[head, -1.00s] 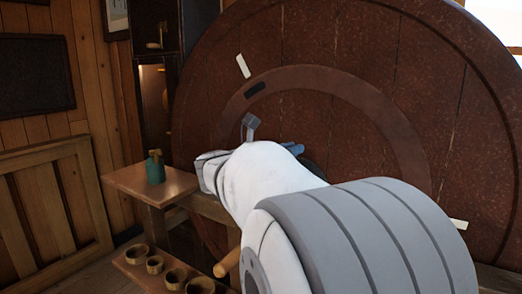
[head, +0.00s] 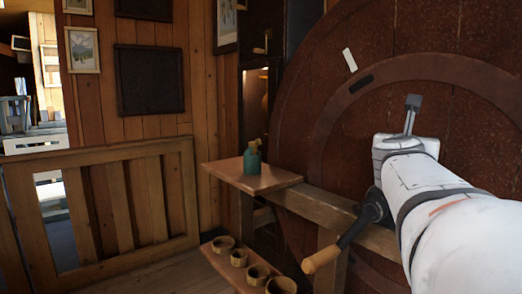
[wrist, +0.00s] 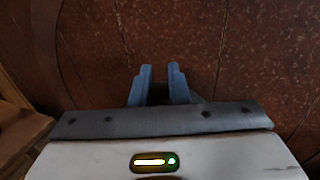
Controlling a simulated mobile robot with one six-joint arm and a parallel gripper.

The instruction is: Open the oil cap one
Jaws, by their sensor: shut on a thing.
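In the wrist view my gripper (wrist: 159,70) shows two blue fingers pointing at the brown wheel face. A small dark thing (wrist: 158,94) sits low between them, and the gripper is shut on it; I cannot tell what it is. I cannot tell whether that top is the oil cap.
The large brown wheel (head: 315,108) fills the right side. A crank with a wooden handle (head: 321,256) juts out below my arm. Several small round wooden cups (head: 239,257) stand on a lower shelf. A wooden gate (head: 100,205) stands at left, with floor before it.

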